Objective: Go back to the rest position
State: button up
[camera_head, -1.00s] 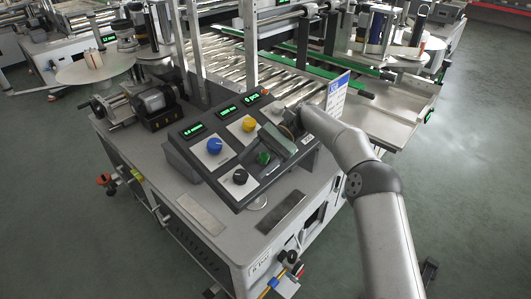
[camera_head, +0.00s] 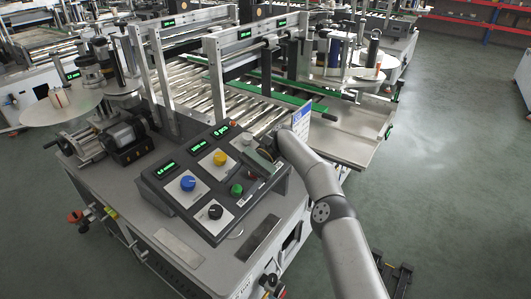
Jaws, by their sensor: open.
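My gripper (camera_head: 262,158) is at the end of my silver arm, over the right side of the sloped control panel (camera_head: 172,206). The hand mostly hides its fingers, and no object shows in it. The panel carries a blue knob (camera_head: 188,183), a yellow knob (camera_head: 220,158), a black knob (camera_head: 215,212) and a green knob (camera_head: 236,189). The green knob is just below and left of the gripper, visibly clear of it. I cannot tell whether the gripper touches the panel.
The labeller's grey table (camera_head: 150,212) carries the panel. Behind it are a roller conveyor (camera_head: 205,95), upright metal posts and green rails. A motor unit (camera_head: 122,137) stands to the left. Open floor (camera_head: 440,170) lies to the right.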

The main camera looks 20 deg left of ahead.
jog(key=s+d+r+n+t+h, duration=0.1)
jog(key=s+d+r+t+h, duration=0.1)
jog(key=d+r+t, duration=0.3)
jog(key=s+d+r+t+h, duration=0.1)
jog(key=s+d+r+t, duration=0.15)
jog(key=d, duration=0.55)
jog(key=s+d+r+t+h, duration=0.1)
jog(key=s+d+r+t, duration=0.15)
jog(key=d, duration=0.55)
jog(key=s+d+f+t, duration=0.2)
jog(key=s+d, duration=0.6)
jog(key=d, duration=0.3)
jog(key=s+d+f+t+h, duration=0.1)
jog(key=s+d+f, duration=0.2)
jog(key=s+d, duration=0.6)
jog(key=shift+s+d+f+m+t, duration=0.25)
jog(key=shift+d+m+t, duration=0.15)
jog(key=shift+d, duration=0.55)
